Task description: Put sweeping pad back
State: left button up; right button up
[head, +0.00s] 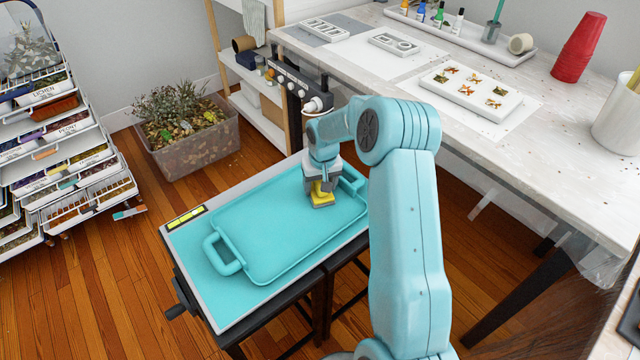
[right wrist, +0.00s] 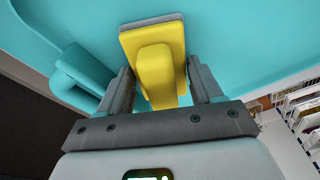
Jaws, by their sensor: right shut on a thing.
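The sweeping pad (head: 323,200) is a yellow block with a raised yellow grip; in the right wrist view the pad (right wrist: 153,42) shows a grey layer along its far edge. My right gripper (head: 320,187) points down over the right part of the turquoise tray (head: 280,235). Its two fingers (right wrist: 162,85) stand either side of the yellow grip and are shut on it. The pad is at or just above the tray floor; I cannot tell whether it touches. My left gripper is not in view.
The tray has loop handles and lies on a small dark-framed stand (head: 225,318). A strip with yellow pieces (head: 185,217) lies at the stand's left edge. A white workbench (head: 430,55) with moulds stands behind right. A planter box (head: 195,150) and drawer racks (head: 60,150) stand left.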

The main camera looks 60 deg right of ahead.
jog(key=shift+r, duration=0.15)
jog(key=o, duration=1)
jog(key=shift+f, duration=0.2)
jog(key=shift+r, duration=0.1)
jog(key=shift+r, duration=0.25)
jog(key=r, duration=0.3)
jog(key=s+r, duration=0.1)
jog(key=r, duration=0.3)
jog(key=a+r+p, duration=0.1)
jog(key=r, duration=0.3)
jog(key=shift+s+r, duration=0.25)
